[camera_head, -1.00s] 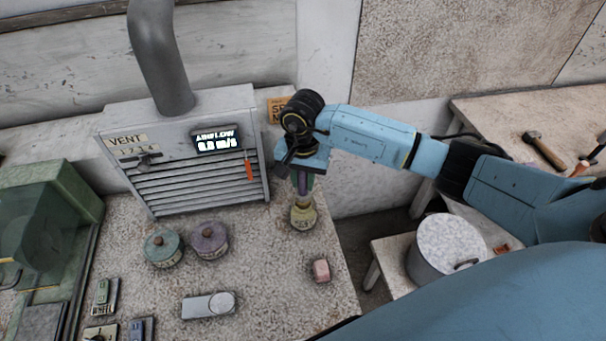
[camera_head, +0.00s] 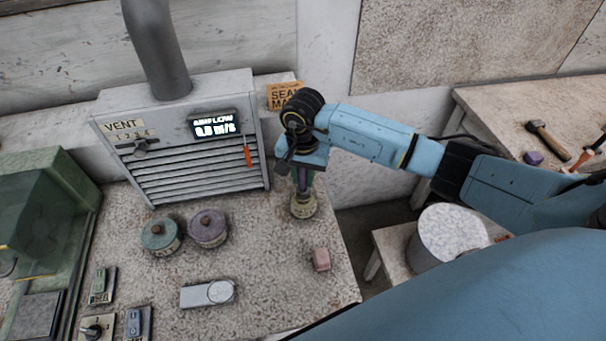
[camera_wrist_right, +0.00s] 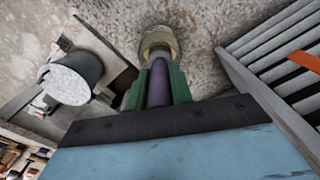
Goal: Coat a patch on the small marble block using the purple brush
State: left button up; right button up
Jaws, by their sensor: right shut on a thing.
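My right gripper (camera_head: 304,178) is shut on the purple brush, whose handle (camera_wrist_right: 157,84) shows between the green fingers in the right wrist view. The brush points down at a pale yellowish jar (camera_head: 303,206), also in the right wrist view (camera_wrist_right: 158,41). The brush's lower end is at the jar's mouth; I cannot tell how deep it reaches. A small pinkish block (camera_head: 320,259), probably the small marble block, lies on the speckled table in front of the jar. My left gripper is not in view.
Green (camera_head: 160,238) and purple (camera_head: 208,229) lidded pots stand left of the jar. A vent unit (camera_head: 185,140) stands behind. A grey flat device (camera_head: 208,293) lies in front. A white drum (camera_head: 443,238) stands on a low stool at right. Table around the block is clear.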

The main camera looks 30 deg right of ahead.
jog(key=shift+f+b, duration=0.5)
dwell(0.4)
jog(key=shift+s+f, duration=0.1)
dwell(1.6)
jog(key=shift+r+p, duration=1.25)
jog(key=shift+r, duration=1.5)
jog(key=shift+r+p, duration=0.4)
jog(key=shift+r, duration=0.4)
